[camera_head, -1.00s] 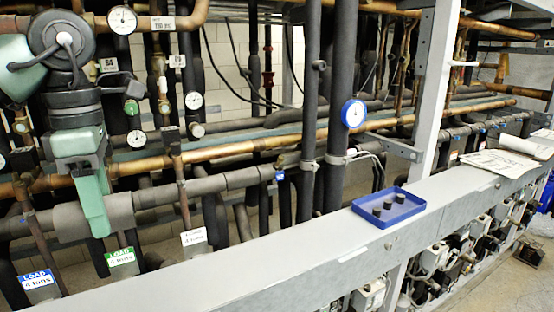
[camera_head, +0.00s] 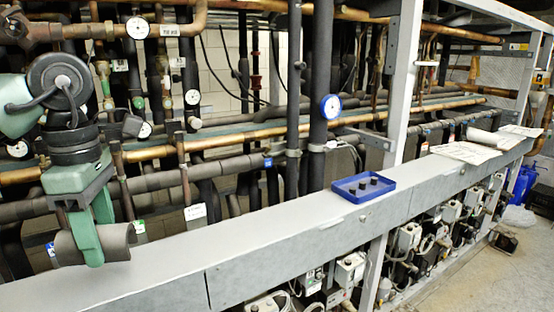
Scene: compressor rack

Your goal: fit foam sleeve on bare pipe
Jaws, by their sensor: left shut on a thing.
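A grey foam sleeve (camera_head: 116,241) is in the lower left of the head view. My left gripper (camera_head: 88,242) is shut on the middle of it, with sleeve showing on both sides of the green fingers. In the picture the sleeve overlaps the left end of the grey ledge and appears apart from the pipes behind it. A bare copper pipe (camera_head: 240,137) runs across the rack behind, above a dark insulated pipe (camera_head: 152,183). My arm hides part of the pipes at the left. My right gripper is out of view.
A grey metal ledge (camera_head: 270,233) runs along the front. A blue tray (camera_head: 352,196) with several small black pieces lies on it. Papers (camera_head: 465,152) lie farther right. Dark vertical pipes, a blue-rimmed gauge (camera_head: 330,106) and a grey upright (camera_head: 404,75) stand behind the ledge.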

